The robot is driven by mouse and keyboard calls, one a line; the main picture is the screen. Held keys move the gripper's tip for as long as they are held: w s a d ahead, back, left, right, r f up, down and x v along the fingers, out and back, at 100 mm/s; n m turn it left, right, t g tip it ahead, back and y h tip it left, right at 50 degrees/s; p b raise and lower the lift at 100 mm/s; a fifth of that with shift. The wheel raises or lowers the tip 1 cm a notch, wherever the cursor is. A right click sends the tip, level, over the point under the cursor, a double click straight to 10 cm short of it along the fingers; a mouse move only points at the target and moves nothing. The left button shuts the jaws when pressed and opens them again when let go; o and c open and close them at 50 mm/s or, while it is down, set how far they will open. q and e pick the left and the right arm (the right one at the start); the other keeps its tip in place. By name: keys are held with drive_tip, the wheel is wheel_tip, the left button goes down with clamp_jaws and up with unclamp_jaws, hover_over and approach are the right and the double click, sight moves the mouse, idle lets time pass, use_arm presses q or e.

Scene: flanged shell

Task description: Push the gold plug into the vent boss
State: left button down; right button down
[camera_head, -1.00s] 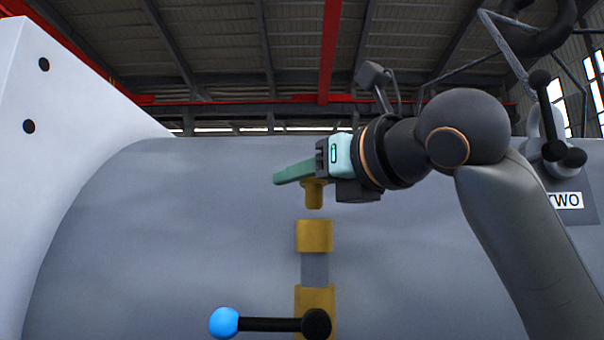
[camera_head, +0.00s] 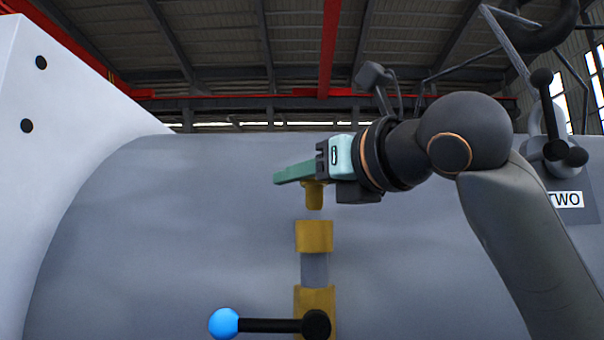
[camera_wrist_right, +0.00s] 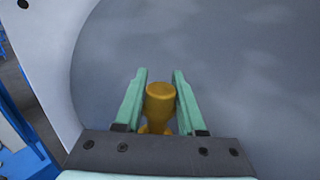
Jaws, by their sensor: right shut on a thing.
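The gold plug (camera_head: 314,196) is held by my right gripper (camera_head: 297,174), with its narrow end pointing down. In the right wrist view the plug (camera_wrist_right: 160,100) sits between the two green fingers of the right gripper (camera_wrist_right: 161,95). The vent boss seems to be the gold collar (camera_head: 314,236) below it, above a grey pipe section. A small gap of grey shell shows between plug and collar in the head view. My left gripper is not in view.
A lever with a blue knob (camera_head: 223,323) crosses the lower gold block (camera_head: 316,297). A white flange (camera_head: 75,150) with dark holes stands at the left. The large grey shell (camera_head: 180,230) fills the background. A plate marked TWO (camera_head: 566,200) is at the right.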

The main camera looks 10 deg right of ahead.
sight(319, 208)
drive_tip(key=shift+f+b, duration=1.15)
drive_tip(key=shift+f, duration=0.9)
drive_tip(key=shift+c, duration=2.1)
unclamp_jaws()
drive_tip(key=shift+s+d, duration=0.25)
drive_tip(key=shift+s, duration=0.25)
drive_tip(key=b+v, duration=0.2)
drive_tip(key=v, duration=0.9)
drive_tip(key=shift+s, duration=0.25)
